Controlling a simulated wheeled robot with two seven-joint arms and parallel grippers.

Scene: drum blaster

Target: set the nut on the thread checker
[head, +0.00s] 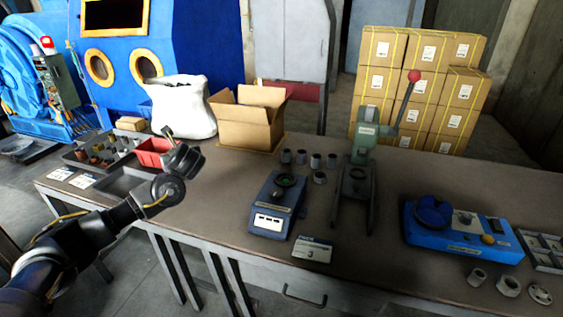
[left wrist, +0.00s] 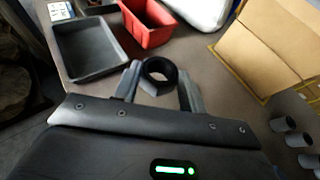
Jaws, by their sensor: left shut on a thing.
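My left gripper (head: 174,134) is raised above the left part of the bench. In the left wrist view its two fingers (left wrist: 158,84) are shut on a dark ring-shaped nut (left wrist: 159,70), its hole facing the camera. In the head view I cannot make out the nut apart from the gripper. A blue-grey box device (head: 276,205) with a round dark seat on top and a white panel in front stands mid-bench, to the right of the gripper and well apart from it. It may be the thread checker; its lettering is too small to read. My right gripper is not in view.
A red bin (head: 152,152) and a dark empty tray (head: 122,184) lie near my left gripper. An open carton (head: 250,118) stands at the back. Several grey sleeves (head: 301,157) stand beside a green lever press (head: 364,150). A blue machine (head: 462,232) is at right.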

